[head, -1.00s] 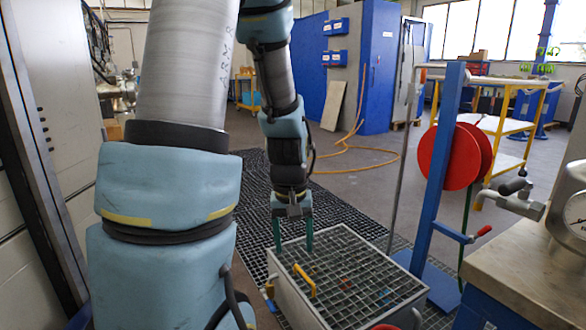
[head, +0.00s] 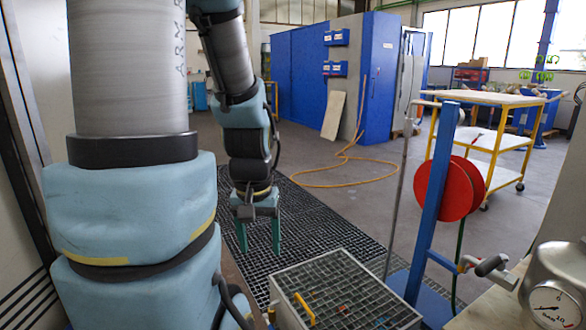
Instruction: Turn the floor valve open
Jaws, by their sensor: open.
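A yellow lever-like handle (head: 304,309) stands up at the grated top of a low grey box (head: 340,268) at the bottom of the head view. It may be the floor valve's handle, but the valve body is not clearly seen. My gripper (head: 259,250) points down with two green fingers apart and nothing between them. It appears beyond the box's far left corner, over the dark floor grating, and apart from the yellow handle. The box's lower part is cut off by the picture edge.
A blue post (head: 432,200) with a red reel (head: 449,188) stands right of the box. A pressure gauge (head: 553,305) and pipe fitting are at the lower right. An orange hose (head: 340,180) lies on the floor behind. The floor grating (head: 310,217) is clear.

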